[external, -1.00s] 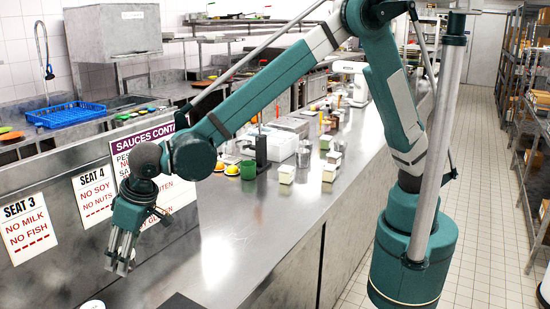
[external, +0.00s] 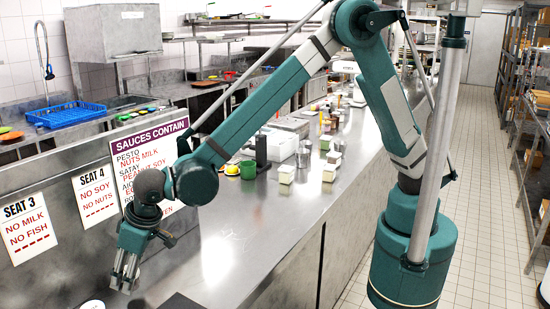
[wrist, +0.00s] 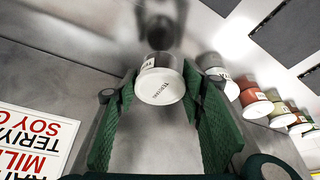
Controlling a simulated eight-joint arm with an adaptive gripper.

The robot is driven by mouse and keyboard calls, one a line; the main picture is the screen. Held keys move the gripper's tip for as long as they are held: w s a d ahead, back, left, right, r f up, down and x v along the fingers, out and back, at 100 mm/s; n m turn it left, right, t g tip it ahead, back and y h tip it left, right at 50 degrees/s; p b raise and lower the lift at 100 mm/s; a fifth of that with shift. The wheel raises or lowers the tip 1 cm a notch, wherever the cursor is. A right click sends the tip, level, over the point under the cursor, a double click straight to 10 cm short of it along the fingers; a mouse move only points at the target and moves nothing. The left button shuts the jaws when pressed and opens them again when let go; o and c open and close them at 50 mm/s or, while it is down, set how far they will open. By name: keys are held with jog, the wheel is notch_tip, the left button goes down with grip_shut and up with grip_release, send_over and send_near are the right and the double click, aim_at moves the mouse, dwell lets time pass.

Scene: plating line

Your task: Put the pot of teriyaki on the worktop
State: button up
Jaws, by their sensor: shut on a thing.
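In the external view my gripper (external: 125,280) points down at the lower left, beside the worktop (external: 235,235). The pot cannot be made out there. Its height above the steel is hard to tell.
Several other lidded pots stand in a row at the right of the wrist view, including a red one (wrist: 255,98). An allergen sign (wrist: 35,140) is at the left.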

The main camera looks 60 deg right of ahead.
jog(key=shift+f, duration=1.65)
jog(key=shift+f, duration=0.15)
jog(key=o, duration=0.9)
jog(key=shift+r, duration=0.2)
jog(key=shift+p+v, duration=0.35)
jog(key=shift+v, duration=5.6)
jog(key=shift+d, duration=0.15)
